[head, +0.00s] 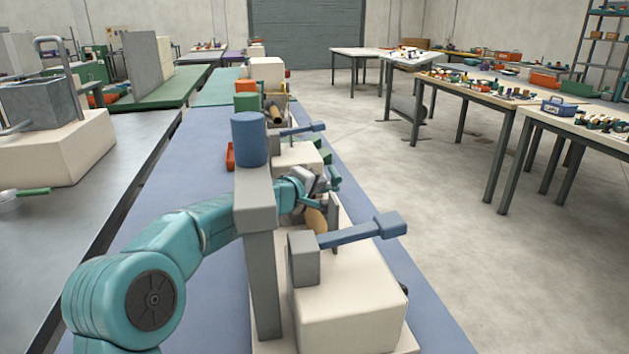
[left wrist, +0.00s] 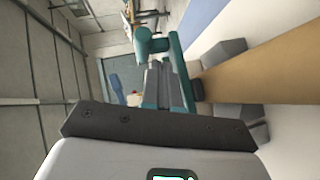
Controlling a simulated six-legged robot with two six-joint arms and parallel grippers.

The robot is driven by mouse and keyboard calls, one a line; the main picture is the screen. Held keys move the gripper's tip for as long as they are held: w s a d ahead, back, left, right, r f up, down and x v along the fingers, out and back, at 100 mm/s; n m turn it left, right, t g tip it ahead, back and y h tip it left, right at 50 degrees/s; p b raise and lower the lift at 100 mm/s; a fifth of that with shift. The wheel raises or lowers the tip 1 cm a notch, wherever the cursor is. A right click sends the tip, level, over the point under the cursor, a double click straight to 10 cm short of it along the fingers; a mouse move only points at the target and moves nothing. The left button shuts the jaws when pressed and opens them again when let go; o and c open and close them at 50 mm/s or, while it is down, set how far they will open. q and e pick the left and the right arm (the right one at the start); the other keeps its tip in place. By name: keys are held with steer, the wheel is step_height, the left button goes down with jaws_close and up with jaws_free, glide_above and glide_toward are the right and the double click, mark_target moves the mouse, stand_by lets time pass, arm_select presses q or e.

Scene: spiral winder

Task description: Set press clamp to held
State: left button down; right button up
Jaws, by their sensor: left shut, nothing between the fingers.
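A blue lever (head: 350,235) on a grey block (head: 304,258) sits on a cream base (head: 350,300) and points right, slightly raised. I cannot tell for certain whether it is the press clamp. My left gripper (head: 325,185) is behind the grey post, beside a tan roller (head: 316,220) and an upright dark plate (head: 333,212). In the left wrist view my shut, empty fingers (left wrist: 165,88) are close to a teal bar with a round-ended knob (left wrist: 152,44); contact is unclear. The tan roller (left wrist: 265,65) fills the right there. My right gripper is out of view.
A grey post (head: 260,270) with a blue cylinder (head: 248,138) on top stands in front of my left forearm. A similar station with another blue lever (head: 302,129) is farther back. Open floor (head: 440,220) lies right of the blue bench (head: 160,230).

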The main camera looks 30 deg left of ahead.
arm_select(q)
steer(key=shift+s, duration=0.1)
stand_by(0.4)
steer(key=shift+s+r, duration=0.1)
steer(key=shift+s, duration=0.1)
steer(key=b+v, duration=0.2)
steer(key=v, duration=0.9)
steer(key=shift+s, duration=0.25)
steer(key=shift+a, duration=0.1)
